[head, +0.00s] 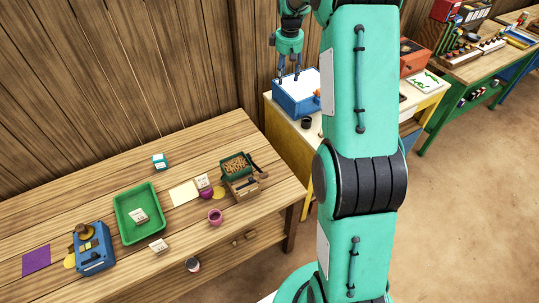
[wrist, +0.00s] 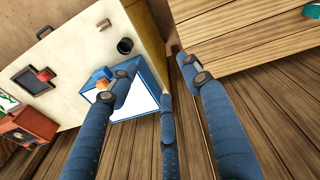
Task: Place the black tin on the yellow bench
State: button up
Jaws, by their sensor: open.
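A small black, round tin (head: 306,122) stands on the pale top of the yellow bench (head: 282,115), near its front edge. The tin also shows in the wrist view (wrist: 125,46), on the bench top (wrist: 80,55) close to its yellow side. My gripper (head: 289,79) is open, with its blue fingers spread and nothing seen between them. In the head view it hangs over the back of the bench, by a blue box. In the wrist view the fingertips (wrist: 165,70) reach over the bench edge and the gap to the wooden table, apart from the tin.
The blue box (head: 297,102) with a white top stands on the bench, an orange thing beside it. The wooden table (head: 110,165) at left holds a green tray (head: 120,218), a blue scale-like box (head: 94,262) and several small things. My arm hides part of the bench.

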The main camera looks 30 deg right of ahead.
jog(key=s+a+r+m+t, duration=0.2)
jog(key=s+a+r, duration=1.6)
jog(key=a, duration=0.3)
jog(key=s+a, duration=0.4)
jog(key=s, duration=0.5)
jog(key=s+a+f+m+t, duration=0.1)
jog(key=s+a, duration=0.4)
jog(key=s, duration=0.4)
jog(key=s+a+f+t, duration=0.1)
jog(key=s+a, duration=0.3)
jog(key=s, duration=0.5)
jog(key=shift+a+m+y, duration=0.25)
jog(key=shift+m+y, duration=0.05)
jog(key=shift+m, duration=0.1)
jog(key=shift+f, duration=0.1)
notch_tip(320, 180, down, 10)
jog(key=b, duration=0.9)
jog(key=shift+r+b, duration=0.25)
jog(key=shift+b, duration=0.1)
